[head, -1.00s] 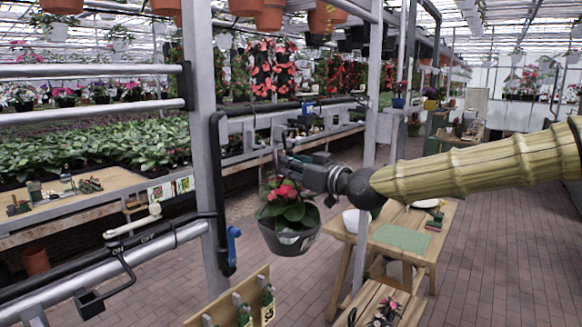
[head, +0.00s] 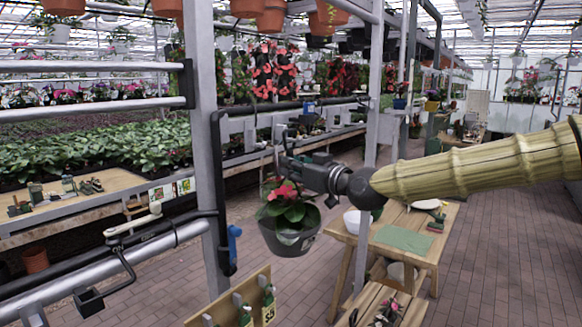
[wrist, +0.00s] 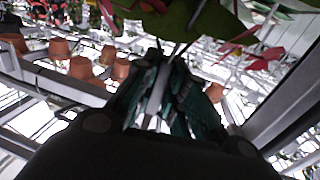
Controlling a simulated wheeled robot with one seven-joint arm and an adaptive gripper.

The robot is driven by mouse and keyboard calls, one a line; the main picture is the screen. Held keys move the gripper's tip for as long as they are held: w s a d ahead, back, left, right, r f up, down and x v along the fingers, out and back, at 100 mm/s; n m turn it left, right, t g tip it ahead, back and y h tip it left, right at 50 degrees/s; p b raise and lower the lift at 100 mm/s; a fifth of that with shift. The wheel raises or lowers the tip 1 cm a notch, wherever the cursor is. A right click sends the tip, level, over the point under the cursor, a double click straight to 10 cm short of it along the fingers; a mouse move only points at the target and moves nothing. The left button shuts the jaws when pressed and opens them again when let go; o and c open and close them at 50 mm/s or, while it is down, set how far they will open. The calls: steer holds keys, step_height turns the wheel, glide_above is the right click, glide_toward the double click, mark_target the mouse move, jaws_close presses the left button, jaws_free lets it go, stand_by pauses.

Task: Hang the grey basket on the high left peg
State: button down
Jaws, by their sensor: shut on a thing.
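The grey basket (head: 290,243), with green leaves and red flowers, hangs in the middle of the head view. My gripper (head: 288,163) is above it, shut on its thin hanger (head: 277,150). The basket hangs roughly upright in the air, just right of a grey upright post. In the wrist view my gripper's fingers (wrist: 163,85) close around a thin pale rod, and large leaves (wrist: 190,18) and red petals show at the top. I cannot clearly make out the high left peg.
The grey post (head: 205,150) carries black pipes and a blue lever (head: 234,240) close to the basket's left. A wooden table (head: 440,245) stands behind right. Terracotta pots (head: 270,14) hang overhead.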

steer(key=shift+f+b, duration=0.5)
steer(key=shift+b, duration=0.05)
stand_by(0.4)
steer(key=c, duration=1.4)
jaws_free()
steer(key=shift+s, duration=0.1)
